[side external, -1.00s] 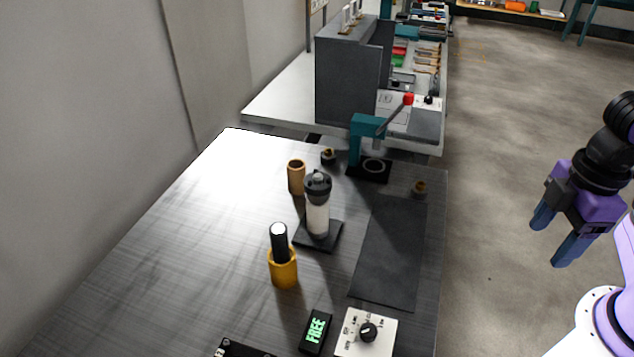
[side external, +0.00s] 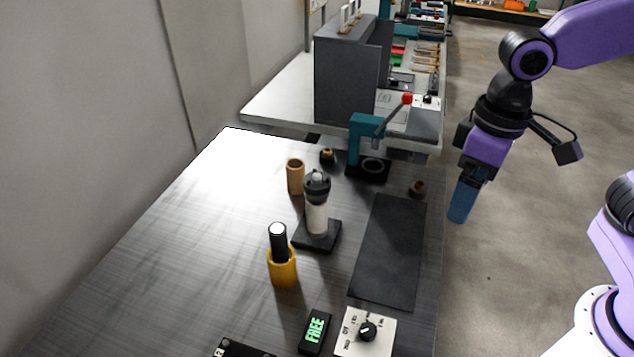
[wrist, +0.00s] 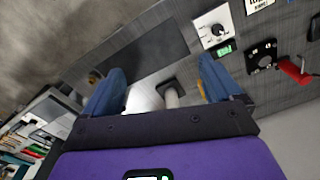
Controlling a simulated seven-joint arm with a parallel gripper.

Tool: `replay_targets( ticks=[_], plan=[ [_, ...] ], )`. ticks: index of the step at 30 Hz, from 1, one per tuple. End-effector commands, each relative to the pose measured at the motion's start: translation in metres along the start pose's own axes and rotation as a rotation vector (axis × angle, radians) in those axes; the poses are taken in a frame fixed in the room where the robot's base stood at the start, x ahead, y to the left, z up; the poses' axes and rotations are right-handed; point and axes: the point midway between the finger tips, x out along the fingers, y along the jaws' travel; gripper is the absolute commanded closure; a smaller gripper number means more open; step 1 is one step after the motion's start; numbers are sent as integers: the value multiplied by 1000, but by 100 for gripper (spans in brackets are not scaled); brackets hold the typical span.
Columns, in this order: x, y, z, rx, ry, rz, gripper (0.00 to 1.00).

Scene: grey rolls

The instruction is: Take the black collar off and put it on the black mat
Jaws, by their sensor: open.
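The black collar (side external: 317,186) sits around the top of an upright white roll (side external: 316,219) on a square black base (side external: 329,239). In the wrist view the roll (wrist: 171,97) shows partly between my fingers; its top is hidden behind my gripper body. The black mat (side external: 390,255) lies flat and empty on the table, right of the roll; it also shows in the wrist view (wrist: 140,57). My gripper (side external: 466,200) is beyond the table's right edge, pointing down, apart from everything. In the wrist view its blue fingers (wrist: 160,88) are spread with nothing held.
A yellow holder (side external: 283,268) with a black-handled tool stands in front of the roll, a tan cup (side external: 295,177) behind it. A teal press (side external: 365,140) with a red-tipped lever stands at the back. A dial box (side external: 366,333) and a FREE display (side external: 315,331) are at the front.

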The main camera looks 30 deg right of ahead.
Motion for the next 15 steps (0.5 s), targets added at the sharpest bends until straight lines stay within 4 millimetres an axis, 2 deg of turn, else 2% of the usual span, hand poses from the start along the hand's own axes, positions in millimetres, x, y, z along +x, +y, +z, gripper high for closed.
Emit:
replay_targets(
  ticks=[1, 3, 15],
  plan=[
    [-4, -5, -20, 86, -1, 1, 8],
    [-10, -10, -45, 214, -1, 3, 8],
    [-33, -23, -177, 952, -3, 13, 8]
  ],
)
